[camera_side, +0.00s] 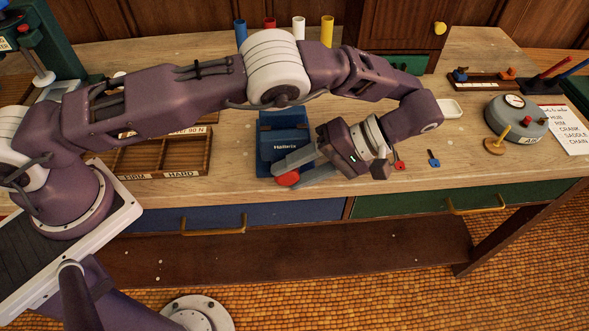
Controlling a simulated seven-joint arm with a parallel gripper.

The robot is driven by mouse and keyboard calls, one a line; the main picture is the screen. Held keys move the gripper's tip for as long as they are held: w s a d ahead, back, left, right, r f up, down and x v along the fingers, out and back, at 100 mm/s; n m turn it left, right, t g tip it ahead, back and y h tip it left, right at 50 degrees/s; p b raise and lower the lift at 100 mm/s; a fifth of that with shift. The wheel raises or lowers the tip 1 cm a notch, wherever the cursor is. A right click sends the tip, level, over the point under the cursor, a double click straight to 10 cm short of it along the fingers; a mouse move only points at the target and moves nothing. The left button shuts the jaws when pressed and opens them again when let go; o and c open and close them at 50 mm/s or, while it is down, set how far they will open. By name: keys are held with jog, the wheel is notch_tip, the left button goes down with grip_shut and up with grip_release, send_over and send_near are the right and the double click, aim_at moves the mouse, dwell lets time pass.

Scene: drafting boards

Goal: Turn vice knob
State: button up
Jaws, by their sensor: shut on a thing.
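The blue vice (284,125) stands on the wooden bench near its front edge, left of my wrist. It carries light lettering on its body. Its red knob (288,179) faces the front edge of the bench. My gripper (287,172) reaches in from the right with its grey fingers on either side of the red knob, shut on it. The fingers hide part of the knob and the lower part of the vice.
A wooden compartment tray (165,160) lies left of the vice. Small red and blue pieces lie right of my gripper. Colored cylinders stand at the back.

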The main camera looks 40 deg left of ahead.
dwell(0.3)
jog(key=o, duration=1.4)
jog(key=shift+c, duration=0.2)
jog(key=shift+s+a+r+t+h, duration=0.15)
jog(key=shift+r+t+h, duration=0.1)
jog(key=shift+t+h, duration=0.65)
jog(key=shift+a+r+t+h, duration=0.15)
jog(key=shift+t+h, duration=0.65)
jog(key=t+h, duration=0.3)
jog(key=h, duration=0.1)
jog(key=shift+s+a+t, duration=0.3)
jog(key=shift+s+t, duration=0.05)
jog(key=shift+t, duration=0.05)
notch_tip(320, 180, up, 16)
jog(key=m, duration=0.1)
jog(key=shift+w+m, duration=0.25)
jog(key=shift+m, duration=0.05)
